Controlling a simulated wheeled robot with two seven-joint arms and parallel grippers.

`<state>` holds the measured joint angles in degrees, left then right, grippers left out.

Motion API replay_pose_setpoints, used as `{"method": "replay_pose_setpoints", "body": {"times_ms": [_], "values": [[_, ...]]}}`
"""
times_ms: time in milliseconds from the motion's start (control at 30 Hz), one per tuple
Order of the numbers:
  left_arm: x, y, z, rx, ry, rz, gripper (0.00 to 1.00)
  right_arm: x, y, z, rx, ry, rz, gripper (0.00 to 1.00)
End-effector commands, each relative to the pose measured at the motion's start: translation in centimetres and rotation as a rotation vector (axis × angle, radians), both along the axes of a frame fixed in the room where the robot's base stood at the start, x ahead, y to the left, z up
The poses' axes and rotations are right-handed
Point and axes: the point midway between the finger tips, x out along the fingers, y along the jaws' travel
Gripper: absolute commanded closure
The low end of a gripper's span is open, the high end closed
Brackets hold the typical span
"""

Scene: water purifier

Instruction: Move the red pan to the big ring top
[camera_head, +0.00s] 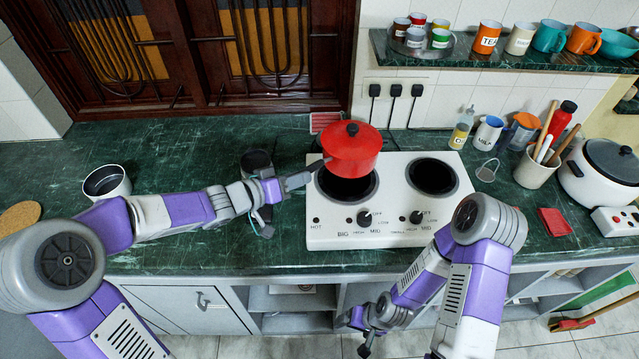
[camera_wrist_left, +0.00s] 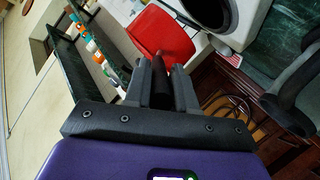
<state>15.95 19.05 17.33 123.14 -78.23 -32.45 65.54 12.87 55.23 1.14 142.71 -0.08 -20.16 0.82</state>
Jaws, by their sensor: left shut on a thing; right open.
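The red pan (camera_head: 352,158) with a red lid and black knob is upright over the back part of the left ring (camera_head: 346,188), the one marked BIG on the white stove (camera_head: 390,230). The front of that ring shows below the pan. I cannot tell whether the pan touches the stove. My left gripper (camera_head: 284,187) is shut on the pan's dark handle, left of the stove. In the left wrist view the handle (camera_wrist_left: 177,77) lies between the fingers, with the red pan (camera_wrist_left: 160,33) beyond. My right gripper (camera_head: 364,328) is open and empty, low in front of the counter.
The smaller right ring (camera_head: 433,176) is bare. A grey-white pot (camera_head: 107,182) stands on the counter at left, and a dark cup (camera_head: 256,163) behind my left gripper. A utensil cup (camera_head: 535,168), bottles and a rice cooker (camera_head: 603,172) stand right of the stove.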

Motion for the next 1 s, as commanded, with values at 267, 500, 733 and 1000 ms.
{"method": "replay_pose_setpoints", "body": {"times_ms": [267, 500, 733, 1000], "values": [[0.0, -0.1, -3.3, -0.004, -0.003, 0.000, 1.00, 0.0, 0.0, -2.1, 0.000, 0.001, 0.000, 0.13], [0.0, -0.1, -7.1, -0.004, -0.003, -0.001, 1.00, 0.0, 0.0, -4.2, 0.000, 0.000, 0.000, 0.13], [0.1, 0.0, -7.7, -0.003, -0.005, -0.001, 1.00, 0.0, 0.0, -4.3, 0.000, 0.000, 0.000, 0.13], [0.0, 0.0, -7.9, 0.001, 0.002, 0.001, 0.50, 0.0, 0.0, -4.3, 0.000, 0.000, 0.000, 0.13]]}}
